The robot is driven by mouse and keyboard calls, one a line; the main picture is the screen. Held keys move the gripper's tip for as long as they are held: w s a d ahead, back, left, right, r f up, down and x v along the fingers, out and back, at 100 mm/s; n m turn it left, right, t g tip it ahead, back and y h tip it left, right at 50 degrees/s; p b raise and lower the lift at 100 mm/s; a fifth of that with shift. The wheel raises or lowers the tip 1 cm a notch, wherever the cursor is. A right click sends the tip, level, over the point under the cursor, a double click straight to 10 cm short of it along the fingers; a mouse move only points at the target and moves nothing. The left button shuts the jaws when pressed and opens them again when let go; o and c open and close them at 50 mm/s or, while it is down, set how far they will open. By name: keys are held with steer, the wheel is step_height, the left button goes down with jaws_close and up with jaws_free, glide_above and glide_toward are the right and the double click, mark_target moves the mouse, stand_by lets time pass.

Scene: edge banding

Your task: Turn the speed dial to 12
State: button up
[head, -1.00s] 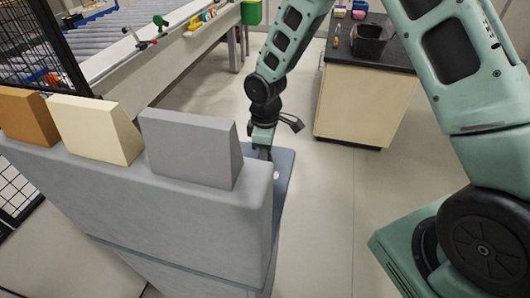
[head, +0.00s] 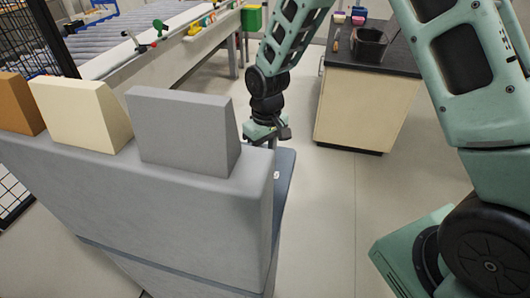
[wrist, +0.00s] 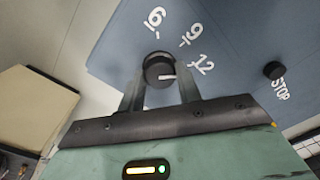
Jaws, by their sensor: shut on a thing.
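The speed dial (wrist: 158,70) is a round black knob on the blue-grey panel (wrist: 122,45) in the wrist view. White marks 6 (wrist: 155,17), 9 (wrist: 195,31) and 12 (wrist: 204,67) stand around its upper and right sides. The white pointer line on the dial points right, roughly toward the 12 side; I cannot tell whether it lines up exactly with that tick. My gripper (wrist: 160,82) is shut on the dial, one finger on each side. In the head view my gripper (head: 270,142) is beside the grey machine, and the dial is hidden.
A black STOP button (wrist: 273,70) sits right of the dial. In the head view, grey (head: 183,132), cream (head: 82,115) and brown (head: 15,105) blocks stand on the grey machine body (head: 180,215). A dark-topped cabinet (head: 365,105) stands behind, with open floor in front.

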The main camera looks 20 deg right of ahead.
stand_by(0.5)
steer(key=o, duration=1)
steer(key=shift+r, duration=0.1)
step_height(320, 180, up, 17)
steer(key=b, duration=0.3)
steer(key=shift+d+r+b, duration=0.15)
steer(key=shift+d+b, duration=0.1)
steer(key=shift+b, duration=0.05)
